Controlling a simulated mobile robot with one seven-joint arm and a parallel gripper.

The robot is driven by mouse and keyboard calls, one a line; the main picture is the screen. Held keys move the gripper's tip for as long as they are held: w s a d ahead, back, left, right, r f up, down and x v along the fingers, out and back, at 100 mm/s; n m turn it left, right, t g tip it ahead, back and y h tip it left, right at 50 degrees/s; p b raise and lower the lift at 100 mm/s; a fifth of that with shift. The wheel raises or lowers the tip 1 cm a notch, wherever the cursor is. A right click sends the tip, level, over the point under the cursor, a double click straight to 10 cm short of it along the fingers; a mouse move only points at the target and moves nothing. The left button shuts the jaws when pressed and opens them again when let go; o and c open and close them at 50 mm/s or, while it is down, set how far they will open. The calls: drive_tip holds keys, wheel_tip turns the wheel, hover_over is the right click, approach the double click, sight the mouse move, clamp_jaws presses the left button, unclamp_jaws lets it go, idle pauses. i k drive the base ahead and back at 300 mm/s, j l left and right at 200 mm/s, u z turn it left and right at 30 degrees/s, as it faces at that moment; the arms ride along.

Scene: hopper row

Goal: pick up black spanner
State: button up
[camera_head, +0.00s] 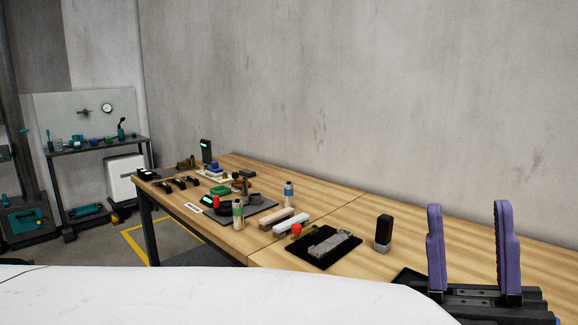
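I cannot pick out a black spanner for sure. Several small dark pieces (180,183) lie at the far left end of the wooden workbench (350,205), too small to identify. A grey flat tool-like piece (330,244) lies on a black mat (312,260) on the near part of the bench. My gripper (469,207) is at the lower right, its two purple fingers upright and wide apart with nothing between them. It is well to the right of the dark pieces and the mat.
An upright black block (383,232) stands right of the mat. Two long bars (291,224), bottles (238,214) and a dark tray with parts crowd the bench's middle. A wall (350,90) runs behind. A tool shelf (95,145) stands far left.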

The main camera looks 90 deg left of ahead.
sight(195, 181)
drive_tip(key=u, duration=3.2)
drive_tip(key=i+j+z, duration=0.1)
drive_tip(key=i+j, duration=0.15)
drive_tip(key=i, duration=0.3)
drive_tip(key=i+j, duration=0.25)
drive_tip(key=i, duration=0.25)
drive_tip(key=i+j+z, duration=0.15)
drive_tip(key=i+j, duration=0.15)
drive_tip(key=i, duration=0.2)
drive_tip(key=i+j, duration=0.35)
drive_tip(key=i, duration=0.15)
drive_tip(key=i+l+z, duration=0.05)
